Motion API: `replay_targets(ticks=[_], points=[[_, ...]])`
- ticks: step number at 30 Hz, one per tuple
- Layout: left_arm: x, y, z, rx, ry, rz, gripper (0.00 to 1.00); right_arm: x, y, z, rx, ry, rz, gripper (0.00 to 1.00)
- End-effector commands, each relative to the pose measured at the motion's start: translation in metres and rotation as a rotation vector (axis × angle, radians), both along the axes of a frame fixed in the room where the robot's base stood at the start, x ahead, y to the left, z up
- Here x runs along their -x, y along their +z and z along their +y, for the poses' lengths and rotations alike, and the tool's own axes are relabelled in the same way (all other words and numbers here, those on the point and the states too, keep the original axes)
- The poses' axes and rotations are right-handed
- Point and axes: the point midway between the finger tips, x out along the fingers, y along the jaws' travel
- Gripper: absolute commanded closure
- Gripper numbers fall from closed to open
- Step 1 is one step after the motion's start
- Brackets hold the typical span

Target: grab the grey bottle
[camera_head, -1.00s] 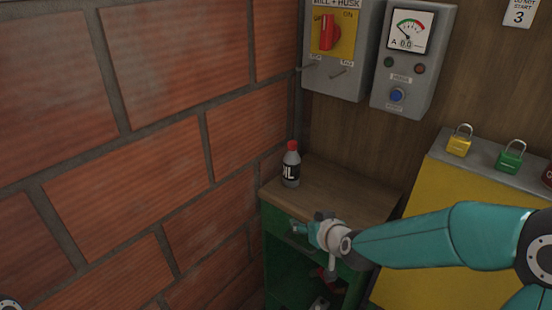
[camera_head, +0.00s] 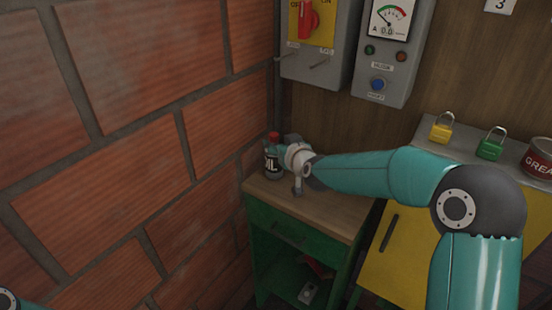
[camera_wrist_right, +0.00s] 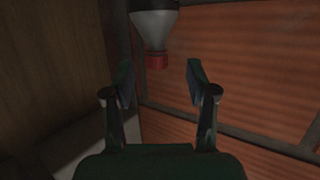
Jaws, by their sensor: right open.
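The grey bottle (camera_head: 271,162) has a red cap and a dark label with white letters. It stands upright on the wooden cabinet top (camera_head: 318,206), near the brick wall. My right gripper (camera_head: 289,154) is at the bottle's right side and partly covers it. In the right wrist view the bottle (camera_wrist_right: 155,28) appears upside down, red cap lowest. There my right gripper (camera_wrist_right: 158,72) is open, with the cap roughly centred between the fingertips and the bottle body just beyond them. Whether a finger touches it I cannot tell. My left gripper is not in view.
The brick wall (camera_head: 120,150) rises close behind and left of the bottle. Control boxes (camera_head: 318,65) hang on the wood wall above. A yellow cabinet (camera_head: 400,255) on the right bears padlocks (camera_head: 441,129) and a red tin (camera_head: 538,160). The wooden top's front is clear.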

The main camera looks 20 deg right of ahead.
Motion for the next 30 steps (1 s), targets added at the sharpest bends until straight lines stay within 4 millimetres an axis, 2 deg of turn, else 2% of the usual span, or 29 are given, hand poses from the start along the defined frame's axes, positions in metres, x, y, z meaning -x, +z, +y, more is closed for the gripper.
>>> replay_targets(ticks=[5,15,23,26,30], points=[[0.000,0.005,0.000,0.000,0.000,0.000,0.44,-0.010,-0.003,0.000,0.000,0.000,0.001,0.43],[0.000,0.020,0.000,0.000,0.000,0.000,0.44,-0.048,-0.016,-0.001,0.000,0.000,-0.001,0.43],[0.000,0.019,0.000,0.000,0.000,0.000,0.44,-0.051,-0.018,0.000,0.000,0.000,0.000,0.43],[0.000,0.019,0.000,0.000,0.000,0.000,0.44,-0.051,-0.018,0.000,0.000,0.000,0.000,0.56],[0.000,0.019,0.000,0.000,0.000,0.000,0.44,-0.051,-0.018,0.000,0.000,0.000,0.000,0.79]])
